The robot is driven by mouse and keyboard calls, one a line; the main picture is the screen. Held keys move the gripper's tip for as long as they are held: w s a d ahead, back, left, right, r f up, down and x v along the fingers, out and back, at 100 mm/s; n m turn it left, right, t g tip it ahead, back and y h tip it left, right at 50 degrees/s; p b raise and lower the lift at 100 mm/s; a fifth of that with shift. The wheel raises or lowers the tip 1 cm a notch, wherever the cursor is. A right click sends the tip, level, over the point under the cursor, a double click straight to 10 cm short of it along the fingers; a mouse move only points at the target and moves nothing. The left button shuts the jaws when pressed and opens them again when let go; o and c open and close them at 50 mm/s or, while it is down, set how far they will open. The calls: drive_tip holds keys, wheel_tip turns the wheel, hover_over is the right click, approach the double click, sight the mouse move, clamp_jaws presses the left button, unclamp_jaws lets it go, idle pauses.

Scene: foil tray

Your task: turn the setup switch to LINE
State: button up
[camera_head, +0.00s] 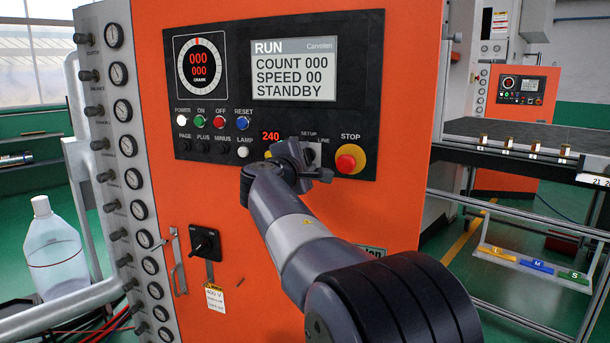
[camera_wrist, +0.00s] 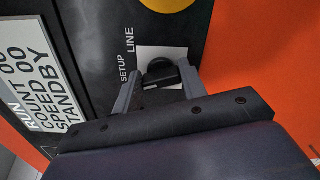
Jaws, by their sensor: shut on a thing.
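The setup switch is a black knob (camera_wrist: 162,72) on a pale plate (camera_wrist: 148,53) in the wrist view. The labels SETUP (camera_wrist: 124,68) and LINE (camera_wrist: 129,40) stand beside it. My gripper (camera_wrist: 160,88) has one finger on each side of the knob and is shut on it. In the head view my gripper (camera_head: 307,165) is at the lower right of the black control panel (camera_head: 215,166) and hides the switch. I cannot tell which label the knob points to.
The yellow-ringed red STOP button (camera_head: 347,160) is close to the right of my gripper. The white LAMP button (camera_head: 243,151) and red 240 readout (camera_head: 270,136) are to its left. The screen (camera_head: 294,69) reads RUN, COUNT 000, SPEED 00, STANDBY. A black rotary switch (camera_head: 204,242) is lower left.

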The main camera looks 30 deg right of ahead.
drive_tip(key=shift+w+f+m+b, duration=0.1)
drive_tip(key=shift+f+m+b, duration=0.1)
drive_tip(key=shift+m+b, duration=2.85)
drive_tip(key=shift+f+m+b, duration=0.2)
drive_tip(key=shift+m+b, duration=2.55)
drive_tip(key=shift+m, duration=0.6)
drive_tip(key=o, duration=1)
drive_tip(key=shift+a, duration=0.1)
drive_tip(key=b+v, duration=0.2)
drive_tip(key=v, duration=0.8)
drive_tip(key=shift+s+a, duration=0.25)
drive_tip(key=shift+s, duration=0.05)
